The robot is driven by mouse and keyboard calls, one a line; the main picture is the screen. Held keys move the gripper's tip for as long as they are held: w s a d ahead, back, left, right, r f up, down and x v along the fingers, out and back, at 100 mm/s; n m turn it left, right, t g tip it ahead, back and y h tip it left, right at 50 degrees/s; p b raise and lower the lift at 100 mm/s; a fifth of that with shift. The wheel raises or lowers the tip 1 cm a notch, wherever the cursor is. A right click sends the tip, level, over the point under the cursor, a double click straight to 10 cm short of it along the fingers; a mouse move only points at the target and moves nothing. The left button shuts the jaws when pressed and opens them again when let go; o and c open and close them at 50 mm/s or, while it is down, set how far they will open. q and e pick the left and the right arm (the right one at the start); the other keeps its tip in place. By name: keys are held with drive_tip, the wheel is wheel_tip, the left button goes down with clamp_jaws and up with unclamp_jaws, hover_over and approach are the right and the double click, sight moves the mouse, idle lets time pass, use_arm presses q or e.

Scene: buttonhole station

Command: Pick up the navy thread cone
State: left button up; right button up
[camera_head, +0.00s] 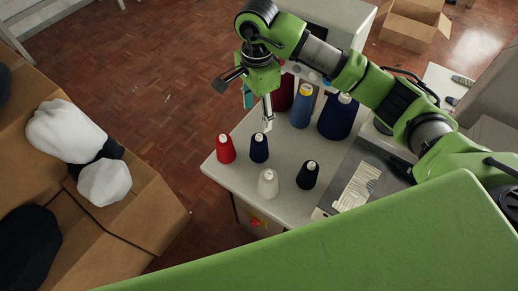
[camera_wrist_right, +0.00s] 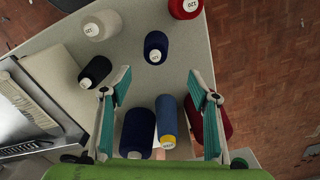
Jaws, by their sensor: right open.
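A small navy thread cone (camera_head: 259,148) with a white top stands upright on the light grey table, between a small red cone (camera_head: 225,148) and a small black cone (camera_head: 307,175). In the right wrist view the small navy cone (camera_wrist_right: 156,46) lies above the gap between my fingers. A larger navy cone (camera_head: 337,118) stands farther back, beside a blue one; it also shows in the wrist view (camera_wrist_right: 137,130). My right gripper (camera_head: 259,108) is open and empty, above the table and behind the small navy cone, apart from it. My left gripper is not in view.
A small white cone (camera_head: 267,183) stands nearest the front edge. A large blue cone (camera_head: 302,106) and a dark red cone (camera_head: 283,93) stand near my right gripper. A cardboard box (camera_head: 150,215) with white and dark bundles is at left.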

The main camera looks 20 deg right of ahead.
sight(259, 135)
wheel_tip(259, 135, down, 6)
drive_tip(key=shift+s+f+p, duration=0.1)
drive_tip(key=shift+p, duration=0.6)
drive_tip(key=shift+f, duration=0.55)
drive_tip(key=shift+s+f+p, duration=0.15)
drive_tip(key=shift+f+p, duration=0.1)
drive_tip(key=shift+p, duration=0.15)
drive_tip(key=f, duration=0.1)
drive_tip(key=f+p, duration=0.1)
drive_tip(key=f, duration=0.1)
drive_tip(key=shift+s+d+f+p, duration=0.1)
drive_tip(key=shift+s+f+p, duration=0.15)
drive_tip(key=shift+p, duration=0.15)
drive_tip(key=shift+w+f, duration=0.1)
drive_tip(key=shift+f, duration=0.45)
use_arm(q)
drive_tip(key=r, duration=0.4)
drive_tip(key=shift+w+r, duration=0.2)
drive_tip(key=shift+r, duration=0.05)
use_arm(e)
drive_tip(key=c, duration=1.3)
